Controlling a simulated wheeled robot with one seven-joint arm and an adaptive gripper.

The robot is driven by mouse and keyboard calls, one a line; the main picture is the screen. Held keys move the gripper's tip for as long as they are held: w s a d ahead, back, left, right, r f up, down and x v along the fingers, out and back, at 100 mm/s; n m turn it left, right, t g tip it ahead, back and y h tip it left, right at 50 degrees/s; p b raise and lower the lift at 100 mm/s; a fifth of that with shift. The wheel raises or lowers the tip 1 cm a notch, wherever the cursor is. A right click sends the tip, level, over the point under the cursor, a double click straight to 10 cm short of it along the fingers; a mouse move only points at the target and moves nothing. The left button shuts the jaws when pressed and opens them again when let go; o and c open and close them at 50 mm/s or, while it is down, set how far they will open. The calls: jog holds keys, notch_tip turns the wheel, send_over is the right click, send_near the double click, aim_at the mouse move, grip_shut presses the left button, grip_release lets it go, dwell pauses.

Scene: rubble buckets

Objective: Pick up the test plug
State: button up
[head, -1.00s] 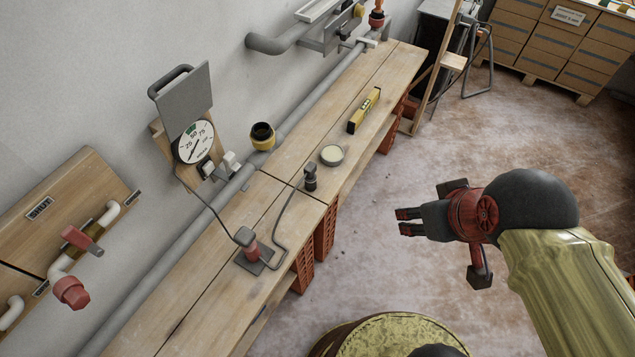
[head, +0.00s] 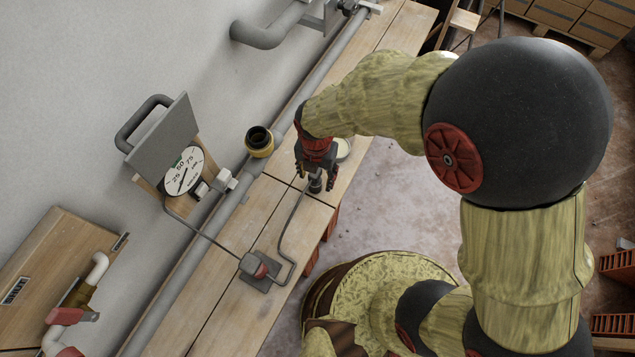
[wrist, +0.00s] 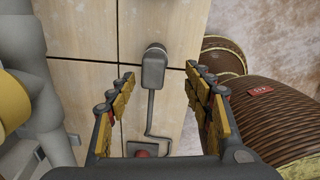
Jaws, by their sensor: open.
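The test plug (wrist: 153,68) is a dark grey rounded cylinder at the end of a thin grey hose. In the wrist view it shows between and beyond the fingertips of my gripper (wrist: 159,74), which is open with nothing held. In the head view my gripper (head: 315,176) points down over the wooden bench, with the plug (head: 315,186) just below the fingers and partly hidden by them. I cannot tell whether a finger touches it.
The hose runs to a small base with a red knob (head: 259,269) on the bench (head: 225,300). A yellow-and-black pipe opening (head: 259,141) and a round gauge (head: 184,170) are by the wall. A pale round tin (head: 343,148) is partly hidden behind my gripper.

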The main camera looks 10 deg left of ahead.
aim_at(315, 184)
jog(key=f, duration=0.1)
jog(key=w+f+b, duration=0.1)
jog(key=f, duration=0.2)
jog(key=shift+w+a+f, duration=0.2)
jog(key=shift+a+f, duration=0.15)
jog(key=shift+f, duration=0.05)
notch_tip(315, 184, down, 4)
jog(key=shift+d+f+b, duration=0.1)
jog(key=shift+b, duration=1.15)
jog(key=c, duration=0.3)
jog(key=c, duration=1)
jog(key=shift+o, duration=0.2)
jog(key=shift+r, duration=0.2)
